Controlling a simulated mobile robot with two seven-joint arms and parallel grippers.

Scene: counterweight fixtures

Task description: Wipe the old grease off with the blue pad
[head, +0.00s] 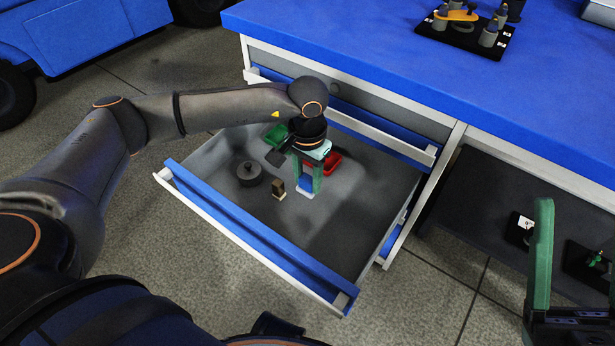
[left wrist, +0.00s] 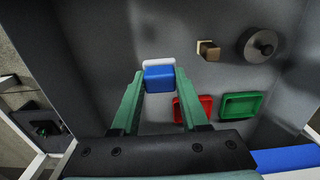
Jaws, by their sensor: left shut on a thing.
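My left gripper (head: 307,181) reaches down into the open drawer (head: 345,238). It is shut on the blue pad (head: 306,186), which also shows between the green fingertips in the left wrist view (left wrist: 159,80). A white strip (left wrist: 158,63) shows along the pad's far edge. I cannot tell whether the pad touches the drawer floor. My right gripper (head: 577,265) is at the lower right of the head view, partly cut off, its green fingers wide apart and empty. I cannot make out the old grease in either view.
In the drawer are a dark round weight (head: 249,173), a small brown-and-dark block (head: 279,188), a green tray (head: 276,134) and a red tray (head: 331,160). The drawer's front and side walls stand around them. A black fixture (head: 462,39) stands on the blue bench top (head: 370,50).

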